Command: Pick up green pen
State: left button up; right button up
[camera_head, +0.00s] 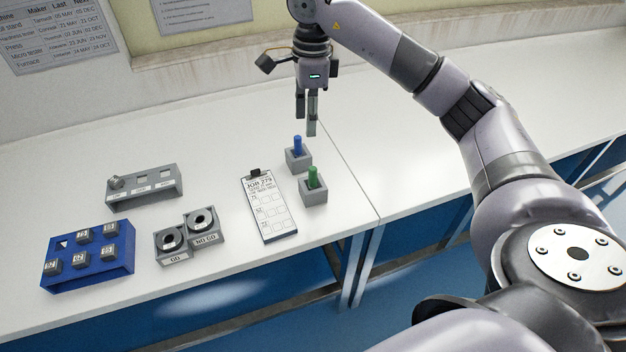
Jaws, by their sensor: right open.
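The green pen (313,176) stands upright in a small grey block holder (314,196) near the front edge of the white table. A blue pen (297,144) stands in a second grey holder (299,161) just behind it. My right gripper (306,131) points down from above, behind and over the blue pen in the picture. It is open and holds nothing. The green pen is nearer the table's front edge than the gripper, and the two are apart. My left gripper is not in view.
A clipboard (268,210) lies left of the holders. Two grey ring gauges (172,243) (203,228), a blue rack of blocks (90,277) and a grey labelled stand (155,192) sit further left. The table (420,120) is clear to the right.

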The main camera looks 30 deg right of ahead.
aim_at(313, 168)
jog(key=f, duration=0.3)
jog(key=f+p, duration=0.1)
jog(key=f, duration=0.3)
jog(key=d+f+p, duration=0.1)
jog(key=f, duration=0.3)
jog(key=shift+s+f, duration=0.15)
jog(key=shift+f, duration=0.05)
jog(key=f, duration=0.1)
jog(key=f+p, duration=0.1)
jog(key=f, duration=0.2)
jog(key=shift+s+a+f+p, duration=0.15)
jog(key=shift+a+f+p, duration=0.1)
jog(key=shift+f+p, duration=0.05)
jog(key=shift+f, duration=0.5)
grip_shut()
